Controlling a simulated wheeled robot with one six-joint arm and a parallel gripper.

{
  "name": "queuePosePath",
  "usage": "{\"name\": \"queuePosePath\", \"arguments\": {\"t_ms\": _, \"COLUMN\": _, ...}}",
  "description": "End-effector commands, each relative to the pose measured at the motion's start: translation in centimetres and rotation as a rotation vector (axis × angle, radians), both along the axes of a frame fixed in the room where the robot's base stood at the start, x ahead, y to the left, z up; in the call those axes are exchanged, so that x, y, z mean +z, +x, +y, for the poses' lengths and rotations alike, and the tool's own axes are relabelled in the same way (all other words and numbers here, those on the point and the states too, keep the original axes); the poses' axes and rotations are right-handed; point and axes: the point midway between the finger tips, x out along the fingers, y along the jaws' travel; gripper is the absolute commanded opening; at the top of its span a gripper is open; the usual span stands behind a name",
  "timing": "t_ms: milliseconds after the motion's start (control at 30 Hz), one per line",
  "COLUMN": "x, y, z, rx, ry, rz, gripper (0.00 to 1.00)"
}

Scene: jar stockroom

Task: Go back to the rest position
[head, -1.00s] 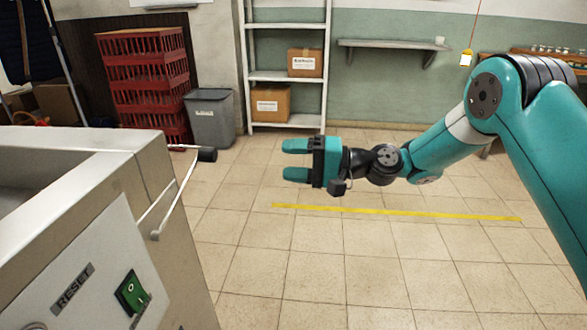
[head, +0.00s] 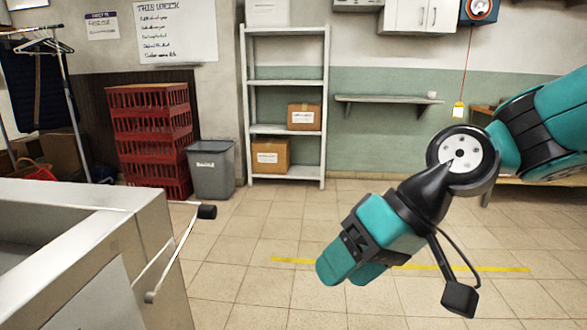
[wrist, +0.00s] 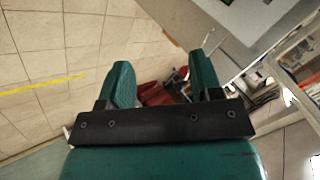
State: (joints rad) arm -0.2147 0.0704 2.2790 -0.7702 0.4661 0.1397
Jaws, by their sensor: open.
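My gripper (head: 343,272) hangs in front of me in the head view, right of the picture's middle, with its teal fingers angled down and to the left. In the wrist view my gripper (wrist: 160,82) shows its two teal fingers spread apart, with nothing between them. The floor and some blurred dark and red items show beyond the fingers. In the head view the fingers overlap one another, and no object is in them.
A metal cabinet (head: 150,250) with a protruding handle (head: 207,211) stands at the left. Red crates (head: 150,140), a grey bin (head: 211,170) and a white shelf (head: 285,83) with two boxes stand at the back. A yellow line (head: 300,261) crosses the open tiled floor.

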Motion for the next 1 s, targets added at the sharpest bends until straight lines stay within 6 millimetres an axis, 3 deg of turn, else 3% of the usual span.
{"name": "queuePosePath", "arguments": {"t_ms": 100, "x": -0.2, "y": -4.1, "z": -2.8, "rx": 0.028, "ry": -0.125, "rz": -0.025, "gripper": 0.59}}
{"name": "queuePosePath", "arguments": {"t_ms": 367, "x": -1.6, "y": -11.0, "z": -8.4, "rx": 0.061, "ry": -0.335, "rz": -0.033, "gripper": 0.59}}
{"name": "queuePosePath", "arguments": {"t_ms": 400, "x": 0.4, "y": -10.7, "z": -8.3, "rx": 0.062, "ry": -0.333, "rz": -0.03, "gripper": 0.59}}
{"name": "queuePosePath", "arguments": {"t_ms": 800, "x": 10.7, "y": -10.5, "z": -8.2, "rx": 0.061, "ry": -0.329, "rz": -0.029, "gripper": 0.59}}
{"name": "queuePosePath", "arguments": {"t_ms": 1000, "x": 14.1, "y": -10.5, "z": -8.1, "rx": 0.061, "ry": -0.329, "rz": -0.029, "gripper": 0.59}}
